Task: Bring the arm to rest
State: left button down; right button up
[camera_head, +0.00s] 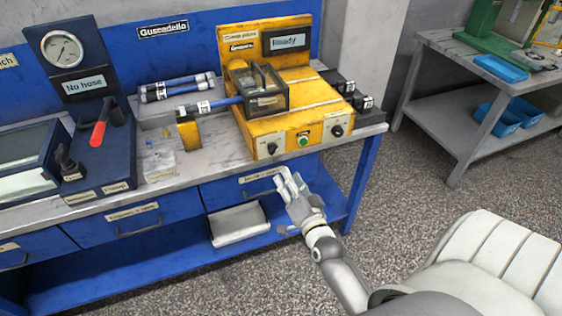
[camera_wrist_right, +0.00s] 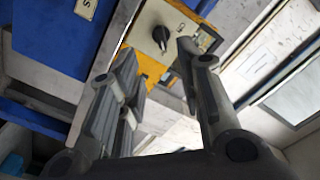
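My right gripper (camera_head: 288,182) is in front of the blue workbench, just below the front edge of its top and near the drawer. My right arm (camera_head: 338,268) reaches up to it from the lower right. In the right wrist view the two fingers of the right gripper (camera_wrist_right: 158,58) stand apart with nothing between them. Beyond them show a black knob (camera_wrist_right: 160,36) and part of a yellow machine. My left gripper is not in view.
The yellow machine (camera_head: 318,112) with a "Ready" display stands on the workbench (camera_head: 215,165). A dark blue gauge unit (camera_head: 100,150) with a red handle stands at left. Blue hoses (camera_head: 178,88) lie behind. A grey side table (camera_head: 450,60) stands at right; floor between is clear.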

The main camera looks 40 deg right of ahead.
jog(key=s+a+f+n+g+y, duration=0.1)
jog(key=s+a+f+n+g, duration=0.25)
jog(key=f, duration=0.75)
jog(key=s+a+f+n+g+y, duration=0.25)
jog(key=s+f, duration=0.25)
jog(key=f, duration=0.6)
jog(key=s+a+f+n+g+y, duration=0.15)
jog(key=s+a+f, duration=0.3)
jog(key=f, duration=0.55)
jog(key=s+f+n+g, duration=0.3)
jog(key=s+f, duration=0.4)
jog(key=s, duration=0.7)
jog(key=s+f+n+g+h, duration=0.1)
jog(key=s+f+n+g, duration=0.3)
jog(key=s, duration=1)
notch_tip(320, 180, down, 4)
jog(key=shift+s+a+f+g, duration=0.25)
jog(key=shift+s+g, duration=0.1)
jog(key=shift+g, duration=0.7)
